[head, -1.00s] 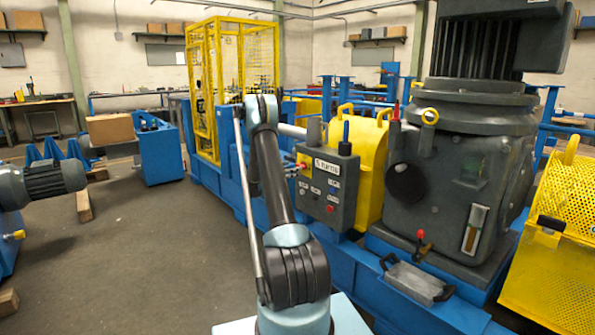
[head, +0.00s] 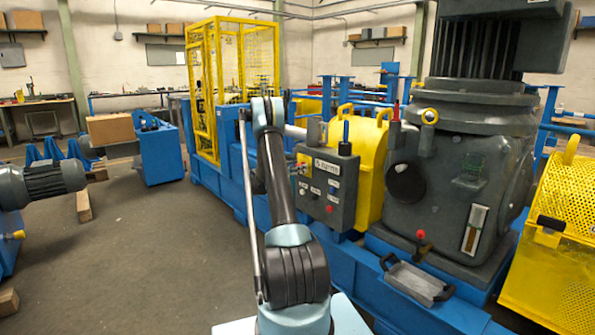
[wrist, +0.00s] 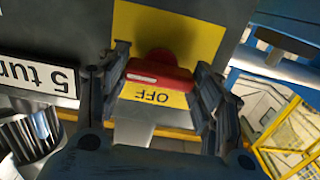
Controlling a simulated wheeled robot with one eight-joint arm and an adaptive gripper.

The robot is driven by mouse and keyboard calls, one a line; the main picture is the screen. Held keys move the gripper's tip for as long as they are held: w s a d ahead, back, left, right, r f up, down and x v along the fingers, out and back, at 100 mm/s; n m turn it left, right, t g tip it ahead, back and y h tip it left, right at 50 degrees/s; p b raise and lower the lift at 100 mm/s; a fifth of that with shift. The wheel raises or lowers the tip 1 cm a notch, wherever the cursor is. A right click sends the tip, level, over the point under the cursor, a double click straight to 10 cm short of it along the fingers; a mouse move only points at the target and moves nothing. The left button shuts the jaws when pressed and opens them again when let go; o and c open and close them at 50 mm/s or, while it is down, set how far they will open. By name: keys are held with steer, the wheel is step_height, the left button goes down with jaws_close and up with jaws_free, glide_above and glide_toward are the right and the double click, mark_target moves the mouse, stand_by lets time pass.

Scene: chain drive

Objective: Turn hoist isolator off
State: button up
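The isolator's red handle (wrist: 158,76) shows in the wrist view on a yellow plate (wrist: 205,38), lying almost crosswise with a slight tilt. The word OFF is printed on the plate and reads upside down in this view. My gripper (wrist: 163,72) is open, with one finger at each end of the handle. The gaps are small, and I cannot tell whether either finger touches it. In the head view the handle and fingers are mostly hidden behind my arm, at the left side of the grey control box (head: 328,190).
The box's front carries several buttons and a white label, which also shows in the wrist view (wrist: 38,75). A yellow guard (head: 371,170) and a large dark gear housing (head: 455,180) stand to its right. A yellow cage (head: 206,90) stands behind.

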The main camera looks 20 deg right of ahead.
steer(key=shift+w+n, duration=0.1)
steer(key=shift+n, duration=0.3)
steer(key=shift+w+a+n, duration=0.1)
steer(key=shift+n, duration=4.15)
steer(key=shift+w+a+n, duration=0.1)
steer(key=shift+n, duration=4.15)
steer(key=shift+s+f, duration=0.1)
steer(key=o, duration=1.1)
steer(key=shift+d, duration=0.15)
steer(key=shift+c, duration=0.2)
